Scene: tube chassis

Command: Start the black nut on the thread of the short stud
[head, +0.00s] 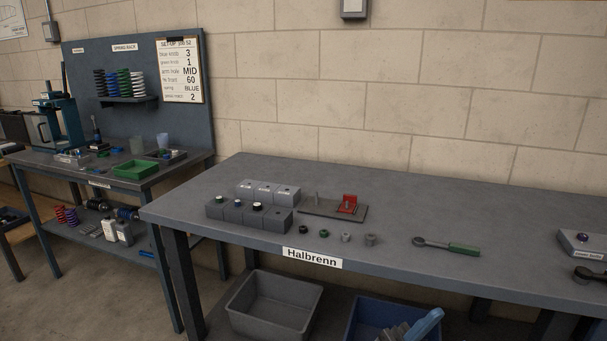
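A small black nut (303,230) lies on the bench top, at the left end of a short row of small parts near the front edge. I cannot tell whether that upright is the short stud; no second stud shows clearly. Nothing holds the nut, and it is apart from the plate. Neither of my grippers is in view.
Beside the black nut lie a green nut (323,233) and two grey parts (346,238). Dark blocks (270,219) and paler blocks (266,192) stand to the left. A green-handled wrench (447,246) lies right. The bench top (470,205) behind it is clear.

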